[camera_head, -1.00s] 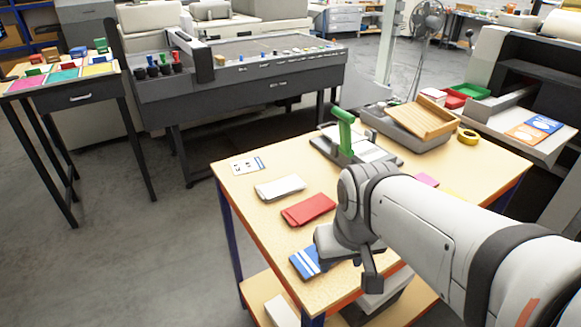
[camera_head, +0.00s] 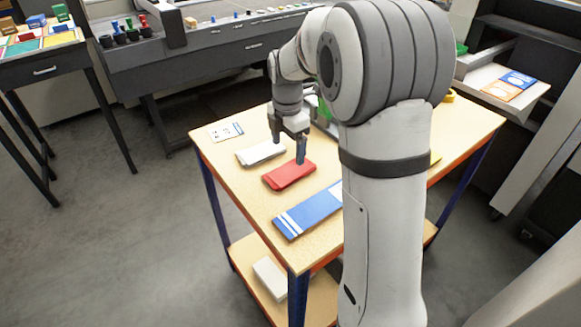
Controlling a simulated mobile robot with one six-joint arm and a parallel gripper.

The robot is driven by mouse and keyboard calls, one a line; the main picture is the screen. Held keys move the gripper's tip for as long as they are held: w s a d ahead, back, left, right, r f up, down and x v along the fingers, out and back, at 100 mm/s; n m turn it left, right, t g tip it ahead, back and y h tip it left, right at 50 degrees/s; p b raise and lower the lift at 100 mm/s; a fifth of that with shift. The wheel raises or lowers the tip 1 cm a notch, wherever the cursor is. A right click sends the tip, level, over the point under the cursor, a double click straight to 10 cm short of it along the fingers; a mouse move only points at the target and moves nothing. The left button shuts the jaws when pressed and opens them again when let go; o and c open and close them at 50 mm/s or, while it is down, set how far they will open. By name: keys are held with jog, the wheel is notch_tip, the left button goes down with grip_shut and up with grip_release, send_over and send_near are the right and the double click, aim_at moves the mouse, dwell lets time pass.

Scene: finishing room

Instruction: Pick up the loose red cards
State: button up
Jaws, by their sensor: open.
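A flat red stack of cards (camera_head: 280,177) lies on the wooden table near its left edge. My gripper (camera_head: 289,149) is open and points down at the far side of the red cards. One finger overlaps the far right edge of the red stack in the picture. The other finger is over the white stack's right end. I cannot tell whether either finger touches anything. Nothing shows between the fingers.
A white stack (camera_head: 260,153) lies just beyond the red one, and a printed card (camera_head: 226,131) farther back. A blue striped stack (camera_head: 308,211) lies nearer. My arm hides much of the table's right side and the green-handled tool. A sorting table (camera_head: 40,55) stands left.

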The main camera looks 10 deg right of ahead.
aim_at(288, 169)
jog(key=f, duration=0.4)
jog(key=f+p, duration=0.1)
jog(key=f, duration=0.2)
jog(key=shift+w+f, duration=0.2)
jog(key=shift+f, duration=0.2)
jog(key=shift+c, duration=0.3)
jog(key=c, duration=1.1)
